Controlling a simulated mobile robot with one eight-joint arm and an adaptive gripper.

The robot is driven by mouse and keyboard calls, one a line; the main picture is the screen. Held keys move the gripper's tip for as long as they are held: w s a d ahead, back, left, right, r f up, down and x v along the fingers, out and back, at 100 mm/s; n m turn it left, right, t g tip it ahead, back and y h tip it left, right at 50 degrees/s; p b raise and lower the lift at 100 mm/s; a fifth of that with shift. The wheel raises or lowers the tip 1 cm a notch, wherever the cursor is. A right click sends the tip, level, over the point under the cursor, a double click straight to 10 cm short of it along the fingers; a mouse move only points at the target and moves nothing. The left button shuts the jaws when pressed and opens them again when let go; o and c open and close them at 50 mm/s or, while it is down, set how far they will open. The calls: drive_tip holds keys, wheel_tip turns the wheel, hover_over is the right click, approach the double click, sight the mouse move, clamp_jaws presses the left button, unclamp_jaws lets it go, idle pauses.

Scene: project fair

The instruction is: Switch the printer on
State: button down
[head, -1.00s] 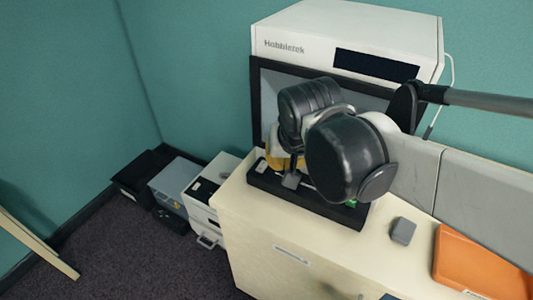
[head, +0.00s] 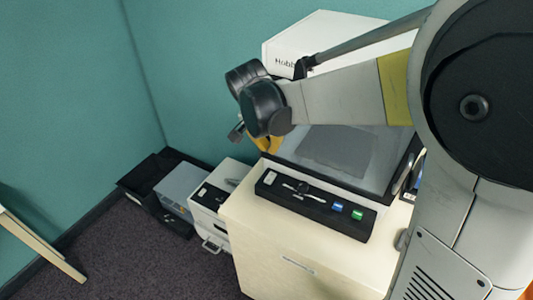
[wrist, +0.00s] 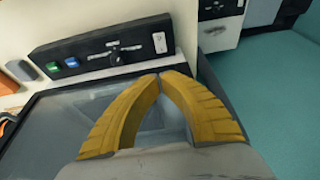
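A white machine lettered "Hobb..." (head: 320,28) stands on a cream cabinet, with a dark-framed window (head: 345,148) and a black control strip (head: 315,208) at its front. The wrist view shows the strip (wrist: 90,52) and the pale switch (wrist: 159,42) beyond the fingertips. My gripper (wrist: 160,76) has its two yellow fingers meeting at the tips, with nothing between them. It hovers over the window, apart from the strip. Which machine is the printer is unmarked.
A smaller white machine (head: 208,220), a grey box (head: 176,189) and a black box (head: 148,170) stand on the floor left of the cabinet (head: 262,245). A wooden-edged piece (head: 45,250) is at far left. My arm hides the right side.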

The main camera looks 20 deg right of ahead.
sight(275, 173)
drive_tip(key=b+x, duration=0.1)
drive_tip(key=x, duration=0.3)
drive_tip(key=b+x, duration=0.2)
drive_tip(key=x, duration=0.3)
drive_tip(key=b+x, duration=0.2)
drive_tip(key=x, duration=0.3)
drive_tip(key=shift+s+a+f, duration=0.1)
drive_tip(key=shift+s+a, duration=0.2)
drive_tip(key=shift+w+d+f+g+y, duration=0.1)
drive_tip(key=shift+d+f+g+y, duration=0.05)
drive_tip(key=shift+f+g+y, duration=0.4)
drive_tip(key=shift+r, duration=0.15)
drive_tip(key=shift+s+a+r, duration=0.25)
drive_tip(key=shift+s+a, duration=0.2)
drive_tip(key=shift+a, duration=0.05)
